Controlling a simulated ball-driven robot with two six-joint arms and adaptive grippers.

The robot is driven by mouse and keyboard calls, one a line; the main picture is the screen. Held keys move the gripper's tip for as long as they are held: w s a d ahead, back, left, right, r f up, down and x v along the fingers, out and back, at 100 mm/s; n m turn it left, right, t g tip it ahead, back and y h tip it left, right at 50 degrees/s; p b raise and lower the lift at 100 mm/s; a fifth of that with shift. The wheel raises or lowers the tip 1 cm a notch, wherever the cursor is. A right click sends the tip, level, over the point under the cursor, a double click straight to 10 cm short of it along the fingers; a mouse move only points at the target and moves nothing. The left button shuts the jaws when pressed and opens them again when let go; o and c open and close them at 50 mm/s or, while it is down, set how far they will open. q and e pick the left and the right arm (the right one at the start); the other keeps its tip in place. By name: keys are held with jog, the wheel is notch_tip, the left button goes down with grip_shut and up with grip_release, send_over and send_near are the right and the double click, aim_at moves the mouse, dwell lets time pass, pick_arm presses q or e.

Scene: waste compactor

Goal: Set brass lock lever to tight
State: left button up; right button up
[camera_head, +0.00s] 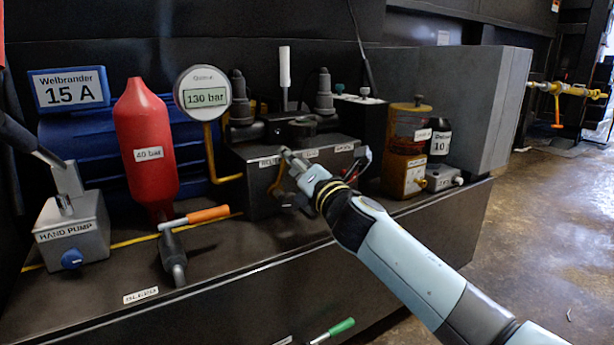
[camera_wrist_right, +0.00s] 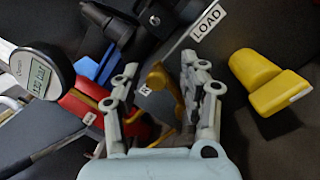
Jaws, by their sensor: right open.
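The brass lock lever (camera_wrist_right: 158,80) shows in the right wrist view as a brass-coloured piece between the two fingers of my right gripper (camera_wrist_right: 159,65). The fingers are spread, with a visible gap on each side of it. In the head view my right gripper (camera_head: 287,176) is at the front of the dark valve block (camera_head: 262,205), mostly covering the lever. A brass-yellow part (camera_head: 277,181) shows beside the fingers. I cannot read a tight mark or tell the lever's setting. My left gripper is not in view.
A gauge reading 130 bar (camera_head: 203,94), a red 40 bar bottle (camera_head: 146,145) and a hand pump (camera_head: 73,235) stand left of the block. An orange-handled lever (camera_head: 208,214) lies in front. An orange-brown unit (camera_head: 404,150) stands to the right. The bench front edge is mostly clear.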

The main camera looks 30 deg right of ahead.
jog(key=s+f, duration=0.1)
jog(key=s, duration=1)
jog(key=shift+s+f, duration=0.2)
jog(key=shift+f, duration=0.15)
jog(key=shift+a, duration=0.1)
